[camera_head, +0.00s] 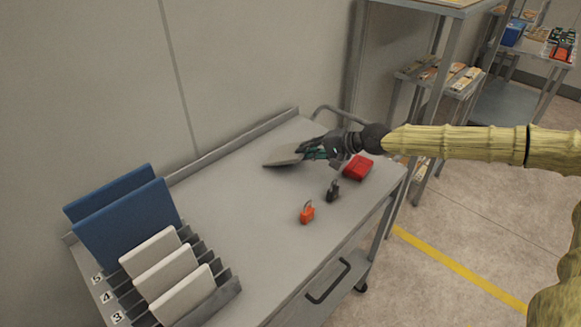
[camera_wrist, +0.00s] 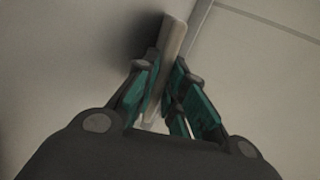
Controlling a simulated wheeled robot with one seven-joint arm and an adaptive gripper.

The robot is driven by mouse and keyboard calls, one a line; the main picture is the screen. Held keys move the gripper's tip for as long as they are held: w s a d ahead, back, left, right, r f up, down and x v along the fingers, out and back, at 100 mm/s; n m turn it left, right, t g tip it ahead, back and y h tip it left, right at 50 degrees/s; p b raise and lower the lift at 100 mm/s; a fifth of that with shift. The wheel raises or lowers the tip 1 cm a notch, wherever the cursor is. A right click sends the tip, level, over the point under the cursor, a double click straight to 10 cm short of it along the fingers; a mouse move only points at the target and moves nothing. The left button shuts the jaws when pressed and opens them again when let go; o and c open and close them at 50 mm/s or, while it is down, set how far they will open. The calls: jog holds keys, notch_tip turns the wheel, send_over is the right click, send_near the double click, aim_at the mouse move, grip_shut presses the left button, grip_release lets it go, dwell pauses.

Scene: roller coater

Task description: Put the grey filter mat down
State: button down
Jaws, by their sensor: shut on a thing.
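The grey filter mat (camera_head: 283,155) is a flat, light grey piece at the far part of the cart top in the head view. My gripper (camera_head: 307,151) is shut on its right end. In the wrist view the mat (camera_wrist: 172,55) shows edge-on between the teal fingers of my gripper (camera_wrist: 163,95). The mat is tilted and close to the cart top (camera_head: 235,205). I cannot tell whether its lower edge touches the surface. The fingers hide part of it.
A slotted rack (camera_head: 225,290) at the front left holds blue panels (camera_head: 130,225) and white panels (camera_head: 165,270). A red box (camera_head: 357,168), a black padlock (camera_head: 333,191) and an orange padlock (camera_head: 307,213) sit near the gripper. The cart's middle is clear.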

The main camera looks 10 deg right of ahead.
jog(key=c, duration=1.7)
grip_release()
jog(key=shift+o, duration=0.2)
jog(key=shift+b+v, duration=0.45)
jog(key=shift+v, duration=0.55)
jog(key=b+v, duration=0.1)
jog(key=v, duration=0.5)
jog(key=shift+b, duration=0.3)
jog(key=shift+r, duration=0.1)
notch_tip(320, 180, up, 7)
jog(key=s+d+p, duration=0.1)
jog(key=d, duration=0.1)
jog(key=shift+s+r, duration=0.15)
jog(key=shift+s, duration=0.2)
